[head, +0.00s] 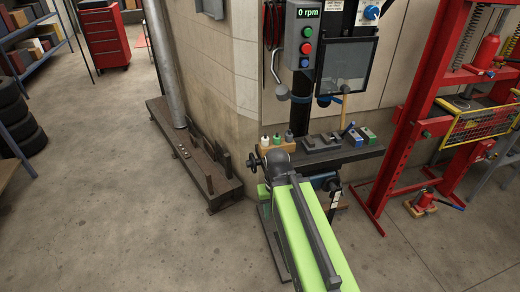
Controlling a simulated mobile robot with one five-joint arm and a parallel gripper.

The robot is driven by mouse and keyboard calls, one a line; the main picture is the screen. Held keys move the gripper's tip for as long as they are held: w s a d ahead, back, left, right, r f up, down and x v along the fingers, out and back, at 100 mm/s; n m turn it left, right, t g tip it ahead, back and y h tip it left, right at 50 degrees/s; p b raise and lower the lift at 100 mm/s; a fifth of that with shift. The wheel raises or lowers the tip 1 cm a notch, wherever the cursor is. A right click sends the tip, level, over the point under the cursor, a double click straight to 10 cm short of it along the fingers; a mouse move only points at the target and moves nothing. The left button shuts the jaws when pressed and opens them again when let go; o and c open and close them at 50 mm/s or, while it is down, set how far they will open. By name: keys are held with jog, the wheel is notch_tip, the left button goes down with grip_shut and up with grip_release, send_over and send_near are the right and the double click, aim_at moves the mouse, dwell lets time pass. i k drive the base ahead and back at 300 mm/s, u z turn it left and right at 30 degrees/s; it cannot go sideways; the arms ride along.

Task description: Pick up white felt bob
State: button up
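I cannot make out the white felt bob for certain. Several small pale pieces (276,139) stand upright in a row in a wooden block (272,148) at the left end of the drill press table (340,156). They are too small to tell whether one of them is the bob. My green and dark arm reaches up from the bottom of the head view and ends just in front of the table's left end. The arm's far end hides what lies behind it. My gripper's fingers are not clearly visible, so I cannot tell whether it is open or shut.
Dark metal blocks (318,139), a mallet (345,105) and blue and green blocks (367,135) are on the table. A clear guard (347,65) hangs above. A red press frame (405,115) stands right. Open floor (105,190) lies left.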

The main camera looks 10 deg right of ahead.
aim_at(265, 141)
jog(key=u, duration=0.55)
jog(key=k, duration=1.1)
jog(key=u, duration=1.45)
jog(key=i, duration=1.3)
jog(key=z, duration=0.85)
jog(key=i, duration=0.85)
jog(key=z, duration=0.5)
